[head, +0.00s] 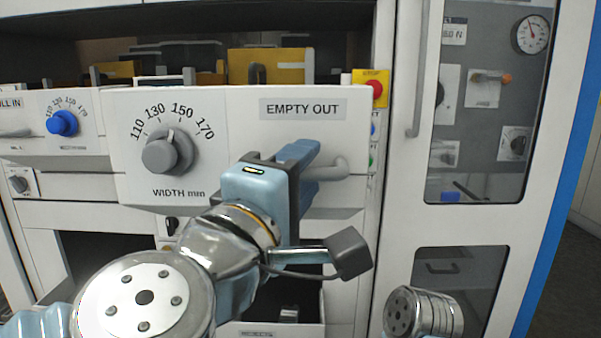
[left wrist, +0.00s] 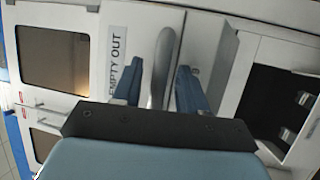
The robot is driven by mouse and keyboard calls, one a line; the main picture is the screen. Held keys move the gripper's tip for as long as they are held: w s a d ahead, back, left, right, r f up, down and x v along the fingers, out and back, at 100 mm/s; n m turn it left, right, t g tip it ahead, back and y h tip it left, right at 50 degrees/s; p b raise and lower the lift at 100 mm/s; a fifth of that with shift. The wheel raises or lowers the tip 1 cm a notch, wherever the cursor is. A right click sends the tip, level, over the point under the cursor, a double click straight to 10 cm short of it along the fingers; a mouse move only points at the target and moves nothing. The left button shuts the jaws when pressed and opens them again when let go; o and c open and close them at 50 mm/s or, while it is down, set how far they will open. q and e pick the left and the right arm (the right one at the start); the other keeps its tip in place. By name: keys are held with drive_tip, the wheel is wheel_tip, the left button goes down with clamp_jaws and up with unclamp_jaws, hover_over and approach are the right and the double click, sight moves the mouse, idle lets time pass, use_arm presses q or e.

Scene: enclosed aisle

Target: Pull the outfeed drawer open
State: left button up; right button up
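The outfeed drawer (head: 235,130) has a white front labelled EMPTY OUT, with a grey width dial and a bar handle (head: 335,168) on its right. Its front stands forward of the neighbouring drawer front. My left gripper (head: 310,165) is at the handle. In the left wrist view, the handle (left wrist: 160,70) lies between the two blue fingers of my left gripper (left wrist: 159,88). The fingers are apart, with gaps visible on both sides of the handle. Part of the handle is hidden by the gripper in the head view. My right gripper is not in view.
A drawer front with a blue dial (head: 62,123) is at the left. A red emergency button (head: 376,88) is close to the right of the outfeed drawer. A glazed cabinet door (head: 415,80) with a vertical handle stands further right. An open dark bay lies below the drawer.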

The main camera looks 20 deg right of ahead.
use_arm(q)
drive_tip(key=p+v, duration=0.1)
drive_tip(key=v, duration=1.2)
drive_tip(key=shift+s+a, duration=0.25)
drive_tip(key=shift+s, duration=0.05)
drive_tip(key=shift+f, duration=0.15)
